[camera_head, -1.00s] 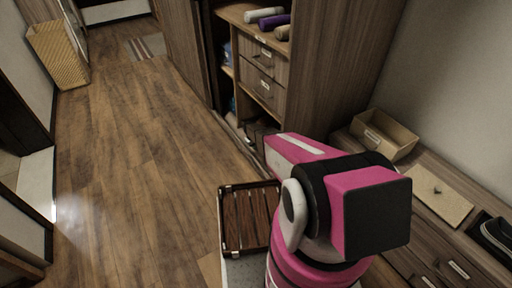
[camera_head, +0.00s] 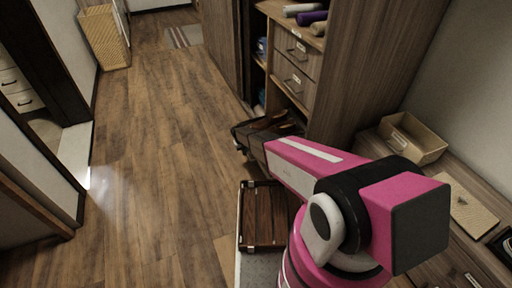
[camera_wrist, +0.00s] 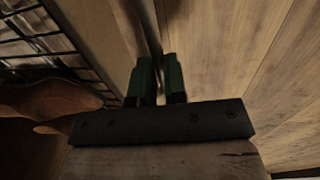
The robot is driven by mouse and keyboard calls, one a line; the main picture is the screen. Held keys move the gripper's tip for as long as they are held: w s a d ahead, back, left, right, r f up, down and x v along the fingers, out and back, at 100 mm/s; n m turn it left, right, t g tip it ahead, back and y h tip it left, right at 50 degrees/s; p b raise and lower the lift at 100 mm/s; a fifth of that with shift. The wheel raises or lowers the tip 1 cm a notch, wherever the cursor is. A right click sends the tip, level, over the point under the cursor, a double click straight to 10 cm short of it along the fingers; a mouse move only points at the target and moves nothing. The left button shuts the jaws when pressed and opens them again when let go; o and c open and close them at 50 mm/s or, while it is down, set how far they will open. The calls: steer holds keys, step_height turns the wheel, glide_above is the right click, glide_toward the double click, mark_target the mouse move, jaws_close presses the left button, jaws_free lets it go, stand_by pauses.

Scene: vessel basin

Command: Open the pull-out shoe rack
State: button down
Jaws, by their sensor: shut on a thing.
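The pull-out shoe rack (camera_head: 243,138) sticks out of the bottom of the wooden wardrobe into the aisle, with dark and brown shoes (camera_head: 270,125) on it. Its right part is hidden behind my arm in the head view. In the wrist view my gripper (camera_wrist: 159,75) is shut on a thin upright edge at the rack's front. The rack's black wire grid (camera_wrist: 40,45) and a brown shoe (camera_wrist: 50,98) show to the left of my fingers. In the head view my gripper is hidden behind my arm.
Two drawers (camera_head: 295,67) and rolled cloths (camera_head: 305,14) are above the rack. A low cabinet with a tan box (camera_head: 413,139) stands at the right. A woven basket (camera_head: 104,37) stands at the far left. The wood floor (camera_head: 160,130) left of the rack is clear.

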steer(key=s+a, duration=0.4)
steer(key=a, duration=0.6)
steer(key=shift+s+a, duration=0.2)
steer(key=shift+a, duration=0.1)
steer(key=c, duration=1.2)
jaws_free()
steer(key=shift+o, duration=0.2)
step_height(320, 180, up, 11)
steer(key=a, duration=0.2)
steer(key=shift+s+f, duration=0.15)
steer(key=shift+s, duration=0.25)
